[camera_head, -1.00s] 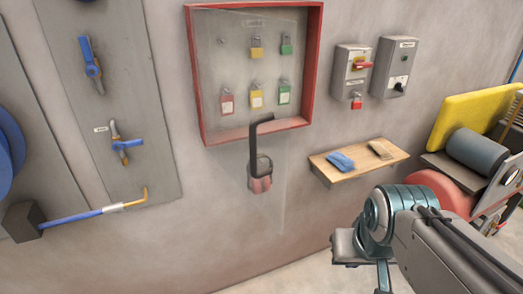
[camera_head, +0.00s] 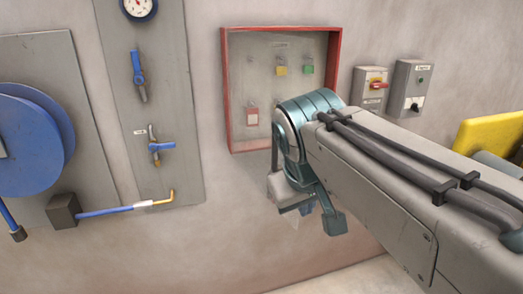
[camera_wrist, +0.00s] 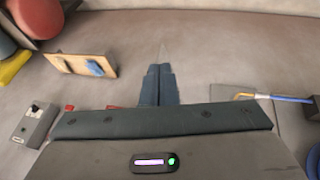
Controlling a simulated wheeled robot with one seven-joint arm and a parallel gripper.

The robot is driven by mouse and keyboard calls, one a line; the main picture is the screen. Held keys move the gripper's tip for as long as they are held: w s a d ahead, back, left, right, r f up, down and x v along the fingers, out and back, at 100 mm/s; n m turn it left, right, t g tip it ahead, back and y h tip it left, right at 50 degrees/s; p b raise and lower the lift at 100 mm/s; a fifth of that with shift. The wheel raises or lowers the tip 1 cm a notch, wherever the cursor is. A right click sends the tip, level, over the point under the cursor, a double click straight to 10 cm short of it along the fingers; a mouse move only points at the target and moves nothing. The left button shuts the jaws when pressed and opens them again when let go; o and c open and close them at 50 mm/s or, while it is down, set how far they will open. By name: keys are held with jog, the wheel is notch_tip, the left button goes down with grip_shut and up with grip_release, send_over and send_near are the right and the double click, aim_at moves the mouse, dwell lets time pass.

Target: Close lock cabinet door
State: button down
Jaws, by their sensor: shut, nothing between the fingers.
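The lock cabinet (camera_head: 228,92) is a shallow box with a red frame on the wall, with padlocks hanging inside. Its lower right part is hidden behind my arm. A clear door is hard to make out; a faint edge shows just below the frame, and I cannot tell its angle. My gripper (camera_head: 303,209) is in front of the wall below the cabinet, partly hidden by my wrist. In the wrist view my gripper (camera_wrist: 157,72) has its dark fingers together and empty, pointing along the wall. A red strip of the cabinet (camera_wrist: 115,107) shows beside the fingers there.
Right of the cabinet are two grey switch boxes (camera_head: 369,88). A small wooden shelf (camera_wrist: 75,64) holds a blue cloth. On the left are a valve panel (camera_head: 170,100), a blue hose pipe (camera_head: 108,211) and a blue reel (camera_head: 30,135). The wall below the cabinet is bare.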

jog(key=w+a+r+n+t+b, duration=0.1)
jog(key=w+a+r+n+t, duration=0.15)
jog(key=a+r, duration=1)
jog(key=w+d+f+p, duration=0.2)
jog(key=w+d+f, duration=0.4)
jog(key=w, duration=0.2)
jog(key=shift+f, duration=0.25)
jog(key=shift+n, duration=0.25)
